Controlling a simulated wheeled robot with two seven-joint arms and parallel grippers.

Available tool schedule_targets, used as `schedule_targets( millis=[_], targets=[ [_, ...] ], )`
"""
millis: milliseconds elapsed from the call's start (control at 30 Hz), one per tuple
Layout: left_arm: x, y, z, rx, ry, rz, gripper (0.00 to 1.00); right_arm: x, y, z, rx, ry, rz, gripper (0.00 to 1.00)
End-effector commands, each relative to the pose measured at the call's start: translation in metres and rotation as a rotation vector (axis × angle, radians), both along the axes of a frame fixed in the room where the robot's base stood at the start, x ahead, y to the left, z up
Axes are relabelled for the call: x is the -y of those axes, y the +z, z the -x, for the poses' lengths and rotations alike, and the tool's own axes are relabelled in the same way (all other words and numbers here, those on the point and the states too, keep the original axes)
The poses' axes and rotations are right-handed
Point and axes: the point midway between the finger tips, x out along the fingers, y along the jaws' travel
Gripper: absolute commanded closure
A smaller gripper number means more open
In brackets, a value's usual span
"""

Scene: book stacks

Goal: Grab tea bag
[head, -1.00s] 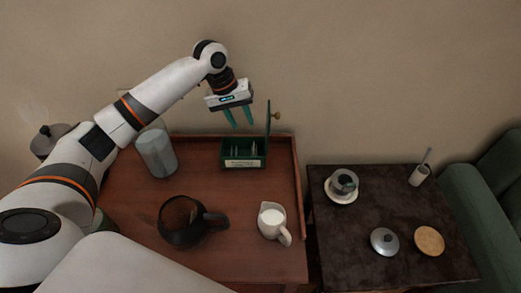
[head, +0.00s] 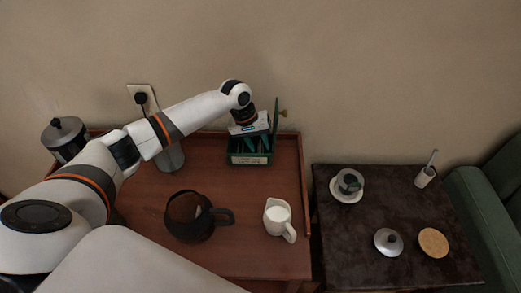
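A small dark green box (head: 235,158) with a pale label and its lid standing open at the right sits at the back of the reddish-brown wooden table (head: 140,205). My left gripper (head: 251,145) points down into this box. Its teal fingertips blend with the green interior, so their gap is unclear. The tea bag cannot be made out now; the gripper covers much of the box's inside. My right gripper is out of view.
A dark glass pot (head: 188,218) and a white milk jug (head: 278,217) stand in front of the box. A clear container (head: 170,158) is partly behind my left arm. The dark table (head: 345,235) at right holds a cup on a saucer (head: 347,196).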

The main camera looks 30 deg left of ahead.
Motion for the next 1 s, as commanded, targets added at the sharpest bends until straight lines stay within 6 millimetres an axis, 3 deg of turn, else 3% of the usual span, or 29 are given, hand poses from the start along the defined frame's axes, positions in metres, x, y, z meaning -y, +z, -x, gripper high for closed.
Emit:
schedule_targets(
  millis=[167, 400, 1000],
  targets=[
    [0.0001, 0.0001, 0.0001, 0.0, 0.0, 0.0, 0.65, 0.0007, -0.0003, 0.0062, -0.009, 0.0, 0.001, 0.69],
    [0.0001, 0.0004, 0.0001, 0.0, 0.0, 0.0, 1.0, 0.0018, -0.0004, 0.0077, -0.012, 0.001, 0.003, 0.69],
    [0.0034, 0.0021, -0.0011, 0.006, -0.004, 0.007, 1.0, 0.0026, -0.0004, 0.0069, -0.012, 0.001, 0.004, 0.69]
  ],
)
